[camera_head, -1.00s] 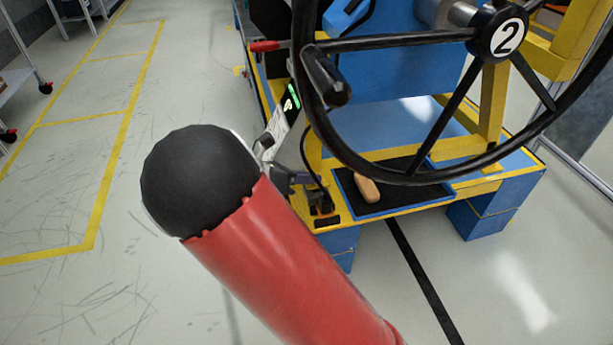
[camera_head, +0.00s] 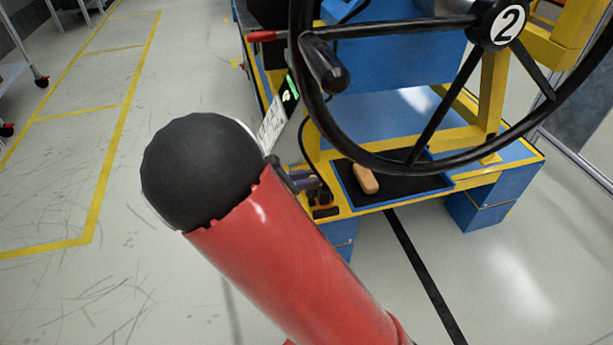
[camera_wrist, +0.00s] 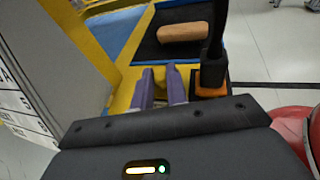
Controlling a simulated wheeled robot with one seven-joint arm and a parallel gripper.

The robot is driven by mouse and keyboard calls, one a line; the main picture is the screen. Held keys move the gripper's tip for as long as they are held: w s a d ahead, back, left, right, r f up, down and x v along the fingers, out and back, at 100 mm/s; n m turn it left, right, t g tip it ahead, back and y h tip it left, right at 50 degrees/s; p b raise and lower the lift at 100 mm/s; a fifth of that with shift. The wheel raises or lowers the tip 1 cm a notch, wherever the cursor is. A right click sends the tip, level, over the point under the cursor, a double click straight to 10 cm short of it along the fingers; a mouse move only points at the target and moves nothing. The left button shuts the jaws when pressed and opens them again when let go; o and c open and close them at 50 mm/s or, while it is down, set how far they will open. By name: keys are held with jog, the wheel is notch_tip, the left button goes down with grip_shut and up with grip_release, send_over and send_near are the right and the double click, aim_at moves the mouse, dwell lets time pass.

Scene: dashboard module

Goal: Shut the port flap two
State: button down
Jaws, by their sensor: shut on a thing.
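My gripper (camera_head: 306,180) is at the front left corner of the yellow frame, partly behind my red arm. In the wrist view its two purple fingers (camera_wrist: 160,88) point down at the yellow frame, close together with a narrow gap. What they hold is too small and hidden to make out. Just right of them is a black upright part in an orange-and-black socket (camera_wrist: 212,78), which also shows small in the head view (camera_head: 325,207). I cannot pick out port flap two for certain in either view.
A large black steering wheel (camera_head: 467,80) marked 2 overhangs the frame. A dark blue-rimmed tray (camera_head: 420,187) with a tan block (camera_head: 365,178) lies right of my gripper.

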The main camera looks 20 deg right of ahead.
jog(key=c, duration=1.4)
grip_release()
jog(key=shift+a, duration=0.1)
jog(key=v, duration=0.7)
jog(key=shift+s+a, duration=0.15)
jog(key=shift+a, duration=0.15)
